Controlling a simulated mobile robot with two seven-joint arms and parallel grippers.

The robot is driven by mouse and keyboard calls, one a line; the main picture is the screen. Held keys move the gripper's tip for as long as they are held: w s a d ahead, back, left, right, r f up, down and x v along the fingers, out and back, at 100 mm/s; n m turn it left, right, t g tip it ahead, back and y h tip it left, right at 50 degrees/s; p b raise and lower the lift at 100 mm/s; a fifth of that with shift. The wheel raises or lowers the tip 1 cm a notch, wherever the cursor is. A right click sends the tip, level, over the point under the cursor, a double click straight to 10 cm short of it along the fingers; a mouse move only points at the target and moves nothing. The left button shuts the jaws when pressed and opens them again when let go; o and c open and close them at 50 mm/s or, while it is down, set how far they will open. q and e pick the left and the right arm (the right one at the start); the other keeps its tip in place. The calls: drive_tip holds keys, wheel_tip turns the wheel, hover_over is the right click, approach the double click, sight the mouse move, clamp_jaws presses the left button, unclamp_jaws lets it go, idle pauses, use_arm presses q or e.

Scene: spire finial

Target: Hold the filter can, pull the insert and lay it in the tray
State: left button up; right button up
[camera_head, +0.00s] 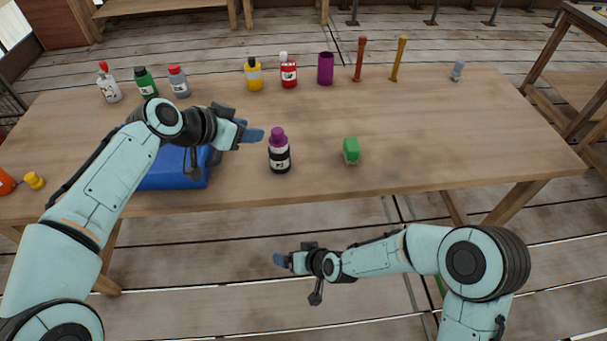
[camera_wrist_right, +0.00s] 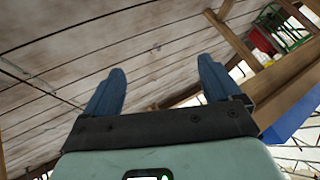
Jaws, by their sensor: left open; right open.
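The filter can (camera_head: 279,163) is a black cylinder with a white label, upright near the table's front edge. The purple insert (camera_head: 278,134) stands up out of its top. The blue tray (camera_head: 178,183) lies to the left, partly hidden behind my left arm. My left gripper (camera_head: 254,135) is open and empty, just left of the insert and apart from it. My right gripper (camera_head: 279,260) is in front of the table, beyond its front edge and clear of the can. In the right wrist view its two blue fingers (camera_wrist_right: 160,88) are apart with nothing between them.
A green block (camera_head: 351,151) stands right of the can. Several bottles, a purple cup (camera_head: 325,68), and red (camera_head: 360,60) and orange (camera_head: 398,59) upright sticks line the back. The table's right half is largely clear.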

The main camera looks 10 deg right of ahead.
drive_tip(key=w+a+r+n+t+y, duration=0.1)
drive_tip(key=w+a+r+n, duration=0.15)
drive_tip(key=r, duration=0.65)
drive_tip(key=w+a+r+n+t+y, duration=0.15)
drive_tip(key=a+r, duration=0.25)
drive_tip(key=r, duration=0.5)
drive_tip(key=t+h, duration=0.3)
drive_tip(key=t, duration=0.1)
approach(285, 161)
drive_tip(key=x, duration=1.2)
drive_tip(key=shift+w+a, duration=0.2)
drive_tip(key=shift+w, duration=0.05)
drive_tip(key=shift+m, duration=0.3)
drive_tip(key=c, duration=1.1)
drive_tip(key=shift+y, duration=0.25)
drive_tip(key=shift+c, duration=0.2)
drive_tip(key=o, duration=1.2)
